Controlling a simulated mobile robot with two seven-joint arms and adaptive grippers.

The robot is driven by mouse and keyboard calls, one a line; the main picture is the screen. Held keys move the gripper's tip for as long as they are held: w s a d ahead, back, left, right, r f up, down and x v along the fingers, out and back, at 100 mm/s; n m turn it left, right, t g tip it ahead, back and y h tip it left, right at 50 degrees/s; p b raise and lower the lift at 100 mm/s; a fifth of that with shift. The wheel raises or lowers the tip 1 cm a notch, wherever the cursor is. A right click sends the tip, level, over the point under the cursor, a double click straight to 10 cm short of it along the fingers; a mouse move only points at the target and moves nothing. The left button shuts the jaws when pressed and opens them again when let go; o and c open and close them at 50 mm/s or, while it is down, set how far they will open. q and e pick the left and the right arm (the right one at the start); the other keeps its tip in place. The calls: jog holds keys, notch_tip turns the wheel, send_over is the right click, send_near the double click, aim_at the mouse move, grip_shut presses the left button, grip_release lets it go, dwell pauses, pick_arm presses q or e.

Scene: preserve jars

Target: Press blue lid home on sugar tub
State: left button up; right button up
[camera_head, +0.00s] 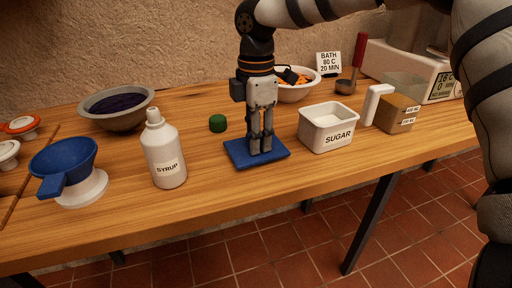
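The blue lid (235,151) is a flat blue square lying on the wooden table, left of the sugar tub. The white sugar tub (327,137), labelled SUGAR, stands upright with its top open and no lid on it. My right gripper (260,150) points straight down over the middle of the blue lid, its fingertips at the lid's upper face. The fingers are close together; whether they grip a part of the lid is hidden. My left gripper is not in view.
A white syrup bottle (164,155) and a green cap (218,123) stand left of the lid. A brown box-shaped jug (397,113) with a white handle stands right of the tub. Behind are a white bowl (299,92), a sign (328,62) and a ladle (345,86). A blue funnel (65,158) is at left.

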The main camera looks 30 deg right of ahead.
jog(key=shift+c, duration=0.8)
jog(key=shift+r, duration=0.35)
jog(key=r, duration=0.3)
jog(key=shift+s+a+r, duration=0.1)
jog(key=shift+s+r, duration=0.1)
jog(key=shift+r, duration=0.05)
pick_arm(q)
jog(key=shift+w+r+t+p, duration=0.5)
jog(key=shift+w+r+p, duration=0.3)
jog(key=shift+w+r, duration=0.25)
pick_arm(e)
jog(key=s+a+r, duration=0.7)
jog(key=s+r, duration=0.1)
jog(key=s, duration=0.3)
jog(key=shift+s+r, duration=0.35)
jog(key=shift+r, duration=0.05)
